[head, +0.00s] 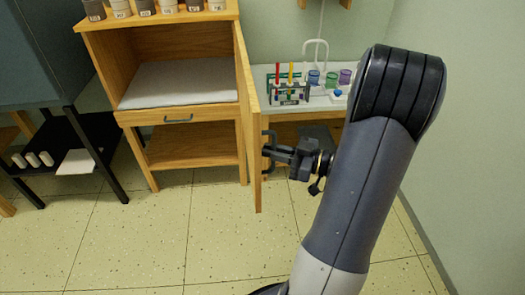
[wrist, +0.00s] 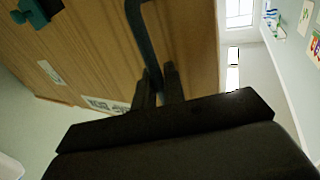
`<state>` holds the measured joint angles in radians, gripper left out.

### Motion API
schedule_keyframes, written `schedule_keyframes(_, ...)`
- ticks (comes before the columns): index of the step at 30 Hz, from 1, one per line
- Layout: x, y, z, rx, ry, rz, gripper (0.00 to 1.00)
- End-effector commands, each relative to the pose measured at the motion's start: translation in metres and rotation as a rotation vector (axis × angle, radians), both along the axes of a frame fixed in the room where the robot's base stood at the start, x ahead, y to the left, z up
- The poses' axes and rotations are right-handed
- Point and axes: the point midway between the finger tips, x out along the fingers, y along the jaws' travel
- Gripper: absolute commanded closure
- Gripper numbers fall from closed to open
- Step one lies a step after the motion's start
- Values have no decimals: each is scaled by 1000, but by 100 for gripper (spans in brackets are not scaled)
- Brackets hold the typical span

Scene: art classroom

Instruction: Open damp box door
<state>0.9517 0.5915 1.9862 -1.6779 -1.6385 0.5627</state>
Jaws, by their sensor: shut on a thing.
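The damp box (head: 118,60) is a wooden cabinet at the left centre of the head view. Its wooden door (head: 249,100) is swung out on the right side, seen nearly edge-on, and the upper compartment is open to view with a pale slab (head: 180,84) inside. My gripper (head: 272,153) is at the door's outer face, shut on the dark door handle (head: 265,140). The wrist view shows the handle (wrist: 146,40) running down between the two fingers (wrist: 158,88), with the wooden door face (wrist: 90,50) behind it.
Labelled pots (head: 145,6) stand on top. A side table (head: 318,98) with a rack and coloured cups is right of the door. The speckled floor (head: 150,240) in front is clear.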

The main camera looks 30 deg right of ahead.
Motion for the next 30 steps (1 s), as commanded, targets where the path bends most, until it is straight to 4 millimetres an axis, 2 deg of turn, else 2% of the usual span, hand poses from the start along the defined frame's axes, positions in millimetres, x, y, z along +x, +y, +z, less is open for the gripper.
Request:
schedule_keyframes(13,-1,-3,0,1,1,-1,100)
schedule_keyframes(14,0,-3,0,1,1,-1,89)
schedule_keyframes(19,-1,-3,0,0,0,-1,75)
schedule_keyframes(30,-5,-8,0,-1,1,-3,74)
